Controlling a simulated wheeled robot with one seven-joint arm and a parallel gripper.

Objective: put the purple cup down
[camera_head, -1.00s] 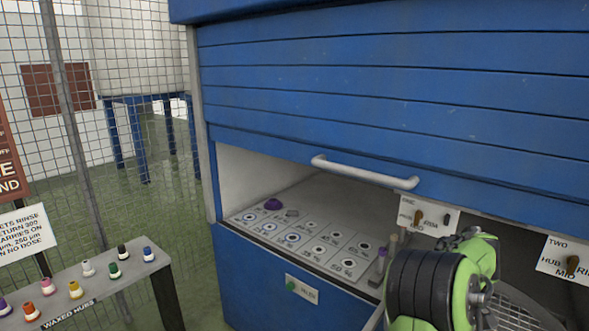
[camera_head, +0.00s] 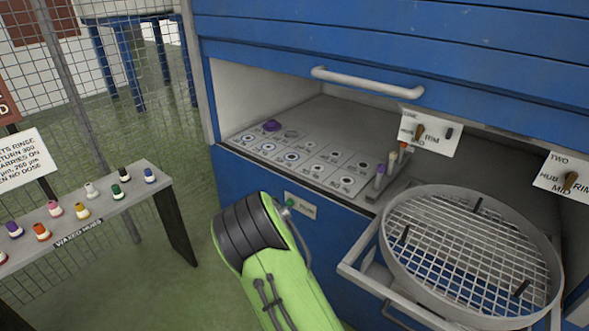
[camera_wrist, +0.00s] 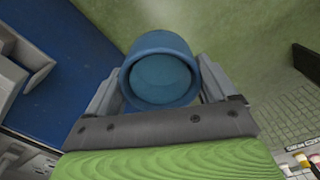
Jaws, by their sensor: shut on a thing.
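My gripper (camera_wrist: 160,78) is shut on a round, hollow cup (camera_wrist: 160,45) in the wrist view. The cup looks blue, not purple, and I look into its round opening. Green floor shows behind it, so it hangs in the air clear of any surface. The gripper and held cup cannot be made out in the head view, where my arm covers the lower middle. A small purple piece (camera_head: 271,125) sits at the back left of the marked grey panel (camera_head: 340,203) inside the blue cabinet.
A round mesh sieve (camera_head: 470,250) rests on a pulled-out frame (camera_head: 355,273) at the right. A narrow bench (camera_head: 150,200) with several coloured hubs stands left. The blue shutter with a handle (camera_head: 367,83) is partly raised. Wire fencing (camera_head: 100,90) stands behind the bench.

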